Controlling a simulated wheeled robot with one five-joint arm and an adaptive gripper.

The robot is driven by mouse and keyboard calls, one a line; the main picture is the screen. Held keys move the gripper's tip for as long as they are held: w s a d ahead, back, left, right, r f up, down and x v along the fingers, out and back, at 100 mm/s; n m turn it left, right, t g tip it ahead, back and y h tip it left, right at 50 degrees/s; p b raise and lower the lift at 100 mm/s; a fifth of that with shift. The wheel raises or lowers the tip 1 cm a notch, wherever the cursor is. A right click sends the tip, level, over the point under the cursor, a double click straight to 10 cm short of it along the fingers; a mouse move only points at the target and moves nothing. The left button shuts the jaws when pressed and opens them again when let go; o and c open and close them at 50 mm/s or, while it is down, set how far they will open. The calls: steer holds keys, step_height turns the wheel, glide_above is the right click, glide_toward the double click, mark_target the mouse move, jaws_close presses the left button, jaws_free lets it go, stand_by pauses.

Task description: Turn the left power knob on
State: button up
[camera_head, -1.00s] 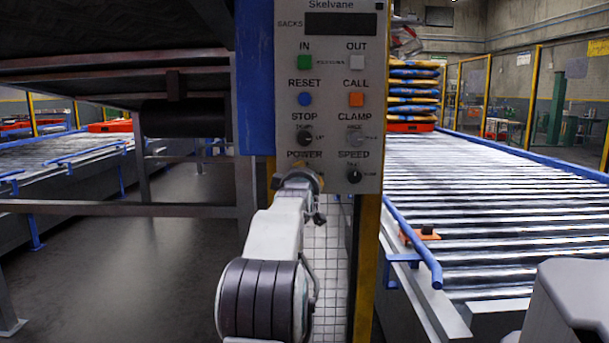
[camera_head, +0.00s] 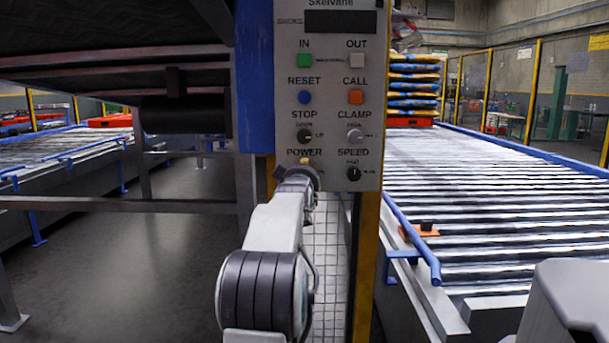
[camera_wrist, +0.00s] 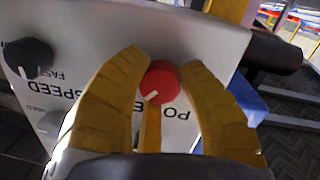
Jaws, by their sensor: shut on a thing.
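The power knob is a round red knob (camera_wrist: 160,82) with a white pointer line, seen in the wrist view on the light control panel. My gripper (camera_wrist: 157,75) has its yellow fingers on both sides of the red knob and is shut on it. In the head view my gripper (camera_head: 304,164) reaches the POWER position at the lower left of the panel (camera_head: 328,65). The knob is hidden there behind my arm and wrist.
The dark SPEED knob (camera_head: 353,173) sits right of POWER and also shows in the wrist view (camera_wrist: 28,58). The STOP knob (camera_head: 304,136) and CLAMP knob (camera_head: 354,136) are just above. A roller conveyor (camera_head: 480,205) lies right of the panel post.

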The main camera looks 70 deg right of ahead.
steer(key=shift+f, duration=0.15)
steer(key=o, duration=1.2)
steer(key=v, duration=1.1)
steer(key=shift+a, duration=0.4)
